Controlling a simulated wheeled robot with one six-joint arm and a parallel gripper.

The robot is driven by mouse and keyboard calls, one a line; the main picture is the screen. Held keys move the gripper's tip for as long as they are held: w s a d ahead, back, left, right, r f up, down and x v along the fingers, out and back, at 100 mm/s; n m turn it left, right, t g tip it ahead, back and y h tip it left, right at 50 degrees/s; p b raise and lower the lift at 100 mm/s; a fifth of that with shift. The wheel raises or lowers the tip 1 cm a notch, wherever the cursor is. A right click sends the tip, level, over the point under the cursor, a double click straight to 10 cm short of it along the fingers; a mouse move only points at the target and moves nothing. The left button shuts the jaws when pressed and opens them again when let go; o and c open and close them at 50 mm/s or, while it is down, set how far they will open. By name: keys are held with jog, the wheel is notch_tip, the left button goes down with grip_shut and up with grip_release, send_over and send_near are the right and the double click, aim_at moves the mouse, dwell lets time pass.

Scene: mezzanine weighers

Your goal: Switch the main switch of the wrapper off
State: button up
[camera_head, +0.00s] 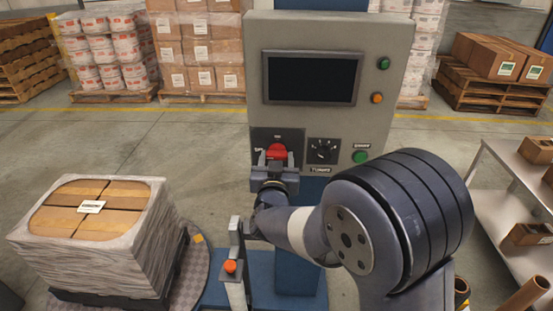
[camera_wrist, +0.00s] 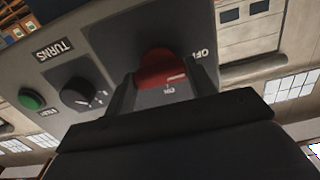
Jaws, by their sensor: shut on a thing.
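The main switch (camera_head: 277,150) is a red rotary handle on a dark plate on the wrapper's grey control panel (camera_head: 325,35). My gripper (camera_head: 275,158) reaches it from the front, with one finger on each side, shut on the red handle. In the wrist view the red handle (camera_wrist: 158,68) sits between the dark fingers, with a white mark near its lower right. The ON label (camera_wrist: 169,90) and the OFF label (camera_wrist: 204,52) show beside it. The mark lies near ON, but its exact direction is hard to tell. The fingers hide part of the handle.
A black TURNS knob (camera_head: 322,150) and a green button (camera_head: 360,157) sit right of the switch. The screen (camera_head: 310,78) is dark. A wrapped pallet load (camera_head: 95,235) stands left, near a post with an orange button (camera_head: 230,267). A shelf (camera_head: 500,185) stands right.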

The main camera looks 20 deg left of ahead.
jog(key=shift+n, duration=0.3)
jog(key=o, duration=1)
jog(key=b+v, duration=0.2)
jog(key=v, duration=0.9)
jog(key=shift+a, duration=0.1)
jog(key=shift+w, duration=0.15)
jog(key=p+x, duration=0.2)
jog(key=x, duration=0.9)
